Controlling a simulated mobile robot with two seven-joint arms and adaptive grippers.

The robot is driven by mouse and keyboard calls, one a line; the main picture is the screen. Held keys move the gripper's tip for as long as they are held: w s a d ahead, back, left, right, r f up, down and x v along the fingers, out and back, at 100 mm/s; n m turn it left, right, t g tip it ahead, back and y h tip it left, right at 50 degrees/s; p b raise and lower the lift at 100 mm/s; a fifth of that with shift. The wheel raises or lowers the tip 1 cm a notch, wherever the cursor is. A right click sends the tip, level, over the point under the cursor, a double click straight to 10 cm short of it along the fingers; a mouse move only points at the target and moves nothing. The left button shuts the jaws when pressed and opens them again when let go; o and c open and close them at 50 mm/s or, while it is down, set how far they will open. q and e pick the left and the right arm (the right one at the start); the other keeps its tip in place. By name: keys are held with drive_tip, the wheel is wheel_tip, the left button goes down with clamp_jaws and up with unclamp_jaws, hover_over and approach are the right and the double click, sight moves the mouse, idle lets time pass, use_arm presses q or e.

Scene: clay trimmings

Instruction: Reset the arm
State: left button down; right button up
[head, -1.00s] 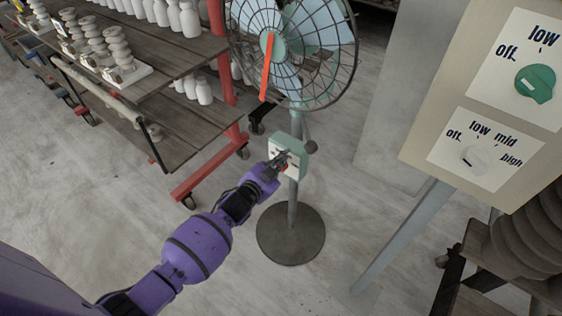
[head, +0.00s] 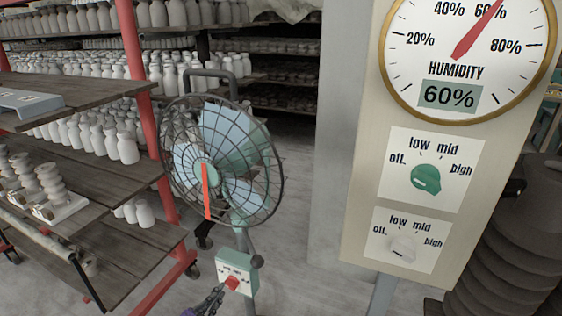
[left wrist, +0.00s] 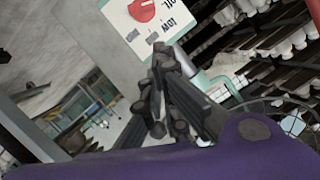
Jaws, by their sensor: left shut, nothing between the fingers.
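My left gripper (head: 208,301) shows at the bottom of the head view, just below and left of the fan's control box (head: 238,272). Its dark fingers are together and hold nothing. In the left wrist view the gripper (left wrist: 158,128) is shut too, with a white switch panel with a red knob (left wrist: 142,10) beyond it. The red knob also shows in the head view (head: 232,283). Whether the fingertips touch the box cannot be told. My right gripper is not in view.
The caged fan (head: 222,165) stands above the box. A panel post (head: 365,225) with a humidity dial (head: 470,45) reading 60% and two knobs stands at right. A red-framed rack (head: 140,90) with white bottles stands at left. Grey floor (head: 300,240) lies between.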

use_arm(q)
drive_tip(key=s+f+n+g+y+p, duration=0.1)
drive_tip(key=s+f+n+g+p, duration=0.2)
drive_tip(key=s, duration=1.5)
drive_tip(key=s+f+n+g+y+p, duration=0.1)
drive_tip(key=s+f+n+g+p, duration=0.2)
drive_tip(key=s, duration=1.5)
drive_tip(key=shift+f+n+y+p, duration=0.35)
drive_tip(key=shift+n+p, duration=0.2)
drive_tip(key=shift+n, duration=0.25)
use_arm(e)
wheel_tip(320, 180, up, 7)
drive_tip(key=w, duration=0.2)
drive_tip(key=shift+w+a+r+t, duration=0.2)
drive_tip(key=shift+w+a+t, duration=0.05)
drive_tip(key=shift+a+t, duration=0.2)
